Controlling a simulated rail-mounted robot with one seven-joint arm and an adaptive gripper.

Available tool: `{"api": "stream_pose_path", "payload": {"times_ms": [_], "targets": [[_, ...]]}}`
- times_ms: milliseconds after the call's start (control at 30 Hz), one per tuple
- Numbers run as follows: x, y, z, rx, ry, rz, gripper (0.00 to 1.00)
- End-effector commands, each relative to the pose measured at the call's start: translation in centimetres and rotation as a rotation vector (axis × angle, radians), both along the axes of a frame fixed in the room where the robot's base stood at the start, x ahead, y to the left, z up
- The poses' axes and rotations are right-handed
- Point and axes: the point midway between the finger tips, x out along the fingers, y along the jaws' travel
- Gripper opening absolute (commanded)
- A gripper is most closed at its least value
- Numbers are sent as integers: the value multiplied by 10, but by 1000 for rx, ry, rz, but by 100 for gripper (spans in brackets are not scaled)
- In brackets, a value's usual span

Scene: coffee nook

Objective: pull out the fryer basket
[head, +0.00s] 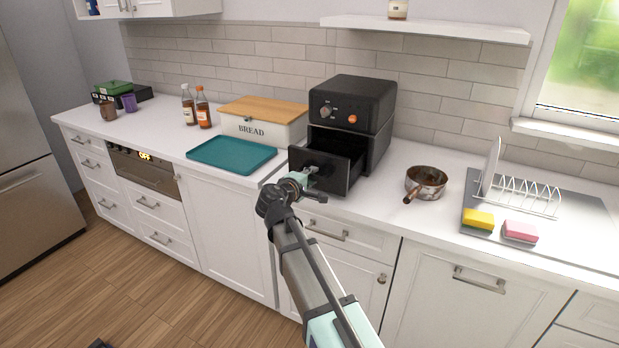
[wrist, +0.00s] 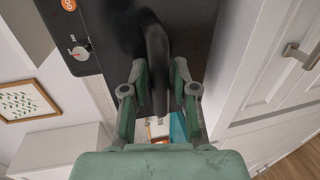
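The black air fryer (head: 350,110) stands on the counter against the tiled wall. Its fryer basket (head: 328,168) is slid well out of the front, with its open top showing. My gripper (head: 305,177) is at the basket's front, at the handle. In the wrist view the dark handle (wrist: 155,45) runs between the two fingers of my gripper (wrist: 157,85), one on each side. The fingers look closed on it, though the exact contact is hard to see. The handle partly hides behind my gripper in the head view.
A teal tray (head: 232,154) lies left of the basket, in front of a bread box (head: 262,126). A pan (head: 427,183) stands to the right, then a dish rack (head: 527,195) and sponges. The space in front of the counter is open.

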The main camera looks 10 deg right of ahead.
Motion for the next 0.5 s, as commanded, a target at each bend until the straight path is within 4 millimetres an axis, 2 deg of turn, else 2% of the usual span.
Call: {"api": "stream_pose_path", "payload": {"times_ms": [333,500], "targets": [[-1,0,0,0,0,0,43],[-12,7,3,0,0,1,43]]}}
